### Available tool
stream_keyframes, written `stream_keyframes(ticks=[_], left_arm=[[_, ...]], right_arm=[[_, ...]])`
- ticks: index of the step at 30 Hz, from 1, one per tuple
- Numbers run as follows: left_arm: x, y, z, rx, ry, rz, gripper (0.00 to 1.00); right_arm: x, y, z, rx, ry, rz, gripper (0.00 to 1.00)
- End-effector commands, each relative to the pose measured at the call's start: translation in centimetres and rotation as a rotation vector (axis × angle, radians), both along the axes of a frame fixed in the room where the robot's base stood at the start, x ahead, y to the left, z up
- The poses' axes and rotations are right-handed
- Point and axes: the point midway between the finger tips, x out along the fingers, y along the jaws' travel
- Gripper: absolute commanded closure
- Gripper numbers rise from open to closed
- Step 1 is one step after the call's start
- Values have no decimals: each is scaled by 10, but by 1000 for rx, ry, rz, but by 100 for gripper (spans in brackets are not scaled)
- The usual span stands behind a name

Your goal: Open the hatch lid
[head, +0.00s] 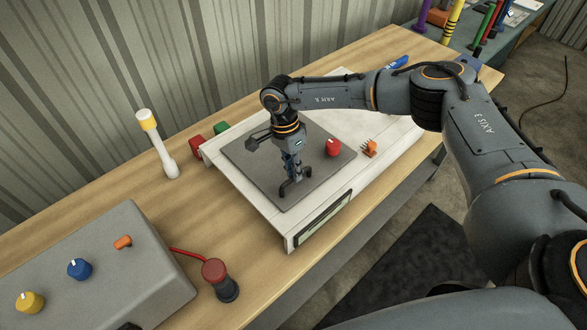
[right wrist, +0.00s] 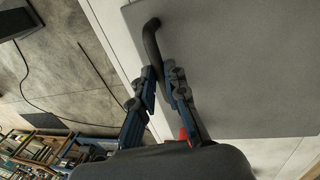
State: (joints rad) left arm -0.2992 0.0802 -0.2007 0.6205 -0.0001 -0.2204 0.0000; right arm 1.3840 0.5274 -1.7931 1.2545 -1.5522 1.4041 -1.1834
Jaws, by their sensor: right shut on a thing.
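The hatch lid (head: 255,160) is a flat grey square plate. It lies on a white panel (head: 388,150) on the wooden bench, and I see no clear gap under it. A dark bar handle (head: 284,191) stands near the lid's front edge; it also shows in the right wrist view (right wrist: 152,42). My right gripper (head: 291,177) reaches down over the lid and is shut on the handle. In the right wrist view its fingertips (right wrist: 160,80) close around the handle's lower part. My left gripper is in neither view.
A red knob (head: 332,147) and an orange part (head: 370,148) sit right of the gripper. A display (head: 323,220) is on the panel's front. A grey control box (head: 100,270), a red-topped stick (head: 215,275) and a yellow-topped lever (head: 157,142) stand left.

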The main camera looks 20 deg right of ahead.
Motion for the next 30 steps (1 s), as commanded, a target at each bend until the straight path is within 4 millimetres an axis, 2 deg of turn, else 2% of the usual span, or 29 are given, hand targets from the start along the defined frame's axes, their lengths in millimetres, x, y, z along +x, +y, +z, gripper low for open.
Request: stream_keyframes(ticks=[8,14,19,24,30], left_arm=[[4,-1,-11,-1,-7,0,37],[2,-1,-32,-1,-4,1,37],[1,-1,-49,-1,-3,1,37],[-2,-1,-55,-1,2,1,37],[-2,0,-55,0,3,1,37]], right_arm=[[5,2,11,-16,43,0,100],[17,6,39,-40,113,-1,100],[35,13,73,-39,107,-1,100],[52,20,99,-39,108,-1,100],[67,25,117,-39,107,-2,100]])
